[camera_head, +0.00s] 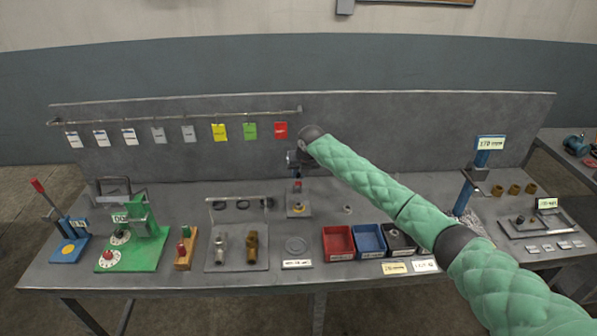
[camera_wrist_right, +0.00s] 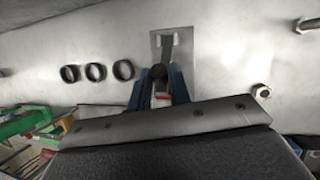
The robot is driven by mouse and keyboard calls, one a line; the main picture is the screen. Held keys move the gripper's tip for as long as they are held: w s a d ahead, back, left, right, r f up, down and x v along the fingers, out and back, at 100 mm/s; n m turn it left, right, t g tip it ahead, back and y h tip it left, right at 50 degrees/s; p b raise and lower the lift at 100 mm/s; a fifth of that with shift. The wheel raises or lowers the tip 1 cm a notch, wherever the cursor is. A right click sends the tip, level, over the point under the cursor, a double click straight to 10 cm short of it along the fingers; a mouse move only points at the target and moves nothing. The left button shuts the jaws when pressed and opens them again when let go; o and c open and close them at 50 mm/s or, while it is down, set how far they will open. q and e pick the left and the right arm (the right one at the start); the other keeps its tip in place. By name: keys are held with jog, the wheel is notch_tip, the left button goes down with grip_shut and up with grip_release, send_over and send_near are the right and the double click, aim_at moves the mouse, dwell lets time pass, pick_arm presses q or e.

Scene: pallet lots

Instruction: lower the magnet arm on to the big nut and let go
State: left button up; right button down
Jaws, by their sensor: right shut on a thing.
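My right gripper (camera_head: 297,162) is over the small stand (camera_head: 299,209) at the middle of the bench. In the right wrist view its blue fingers (camera_wrist_right: 157,98) are shut on the magnet arm, whose dark round knob (camera_wrist_right: 158,72) shows between the tips. A grey strip runs from there over a pale plate (camera_wrist_right: 185,50). A metal nut (camera_wrist_right: 262,90) lies to the right of the plate, apart from it; a small ring-like piece (camera_head: 347,209) shows there in the head view. Whether anything sits under the arm is hidden. My left gripper is not in view.
Red (camera_head: 338,242), blue (camera_head: 369,240) and black (camera_head: 399,240) bins stand front right of the stand. A rack with black rings (camera_head: 243,204) is to its left. A green press (camera_head: 140,245) stands further left. Coloured tags (camera_head: 250,130) hang behind.

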aim_at(298, 181)
jog(key=shift+s+f+t+b, duration=0.55)
jog(key=shift+s+t, duration=0.2)
jog(key=shift+t, duration=0.15)
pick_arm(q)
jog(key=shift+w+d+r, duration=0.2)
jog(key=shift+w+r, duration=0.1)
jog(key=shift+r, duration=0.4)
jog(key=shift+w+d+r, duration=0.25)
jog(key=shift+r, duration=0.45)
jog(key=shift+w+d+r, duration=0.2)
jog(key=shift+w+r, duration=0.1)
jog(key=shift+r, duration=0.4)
pick_arm(e)
jog(key=shift+s+f+t, duration=0.2)
jog(key=shift+s+t, duration=0.15)
jog(key=shift+t, duration=0.15)
